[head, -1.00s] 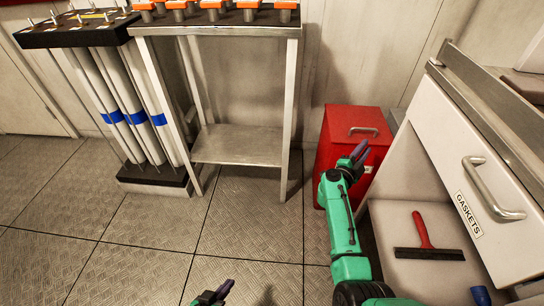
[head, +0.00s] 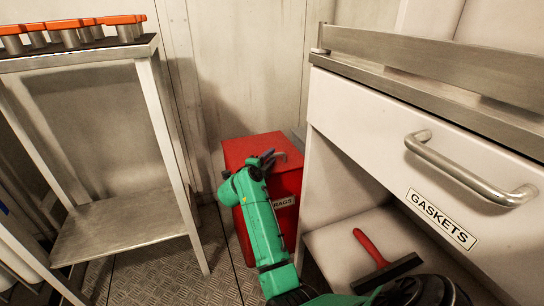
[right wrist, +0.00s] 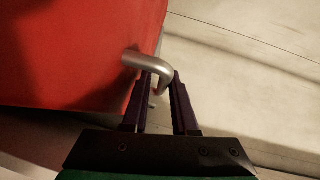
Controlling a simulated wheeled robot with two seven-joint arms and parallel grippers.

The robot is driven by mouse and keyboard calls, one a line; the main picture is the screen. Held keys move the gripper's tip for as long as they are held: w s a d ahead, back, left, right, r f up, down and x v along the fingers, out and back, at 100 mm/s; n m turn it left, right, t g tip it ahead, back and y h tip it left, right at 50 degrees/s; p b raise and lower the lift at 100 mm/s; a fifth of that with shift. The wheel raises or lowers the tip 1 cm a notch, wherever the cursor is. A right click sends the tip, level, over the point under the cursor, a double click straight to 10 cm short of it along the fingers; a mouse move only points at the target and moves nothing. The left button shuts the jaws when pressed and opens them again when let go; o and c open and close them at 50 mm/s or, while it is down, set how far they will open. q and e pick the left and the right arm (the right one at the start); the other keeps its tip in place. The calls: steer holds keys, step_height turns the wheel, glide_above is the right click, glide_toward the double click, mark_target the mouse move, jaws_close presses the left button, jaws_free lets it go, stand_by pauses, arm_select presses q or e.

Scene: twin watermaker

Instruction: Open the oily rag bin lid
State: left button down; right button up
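The oily rag bin is a red metal box (head: 262,147) on the floor between the steel stand and the white cabinet. Its lid looks shut, and part of a label reading "RAGS" shows on its front. My right gripper (head: 270,158) is over the lid and hides part of the handle. In the right wrist view, the silver lid handle (right wrist: 147,61) bends down between the dark fingers of my right gripper (right wrist: 161,82). The fingers are apart, very near the bar; contact is unclear. My left gripper is out of view.
The white cabinet with the "GASKETS" drawer (head: 400,175) stands close on the right of my arm. A red-handled squeegee (head: 372,250) lies on its lower shelf. The steel stand (head: 125,225) is on the left, with floor between it and the bin.

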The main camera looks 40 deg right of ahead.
steer(key=shift+w+d, duration=0.1)
steer(key=shift+d, duration=0.15)
steer(key=shift+r, duration=0.1)
jaws_close()
steer(key=shift+a, duration=0.1)
stand_by(1.1)
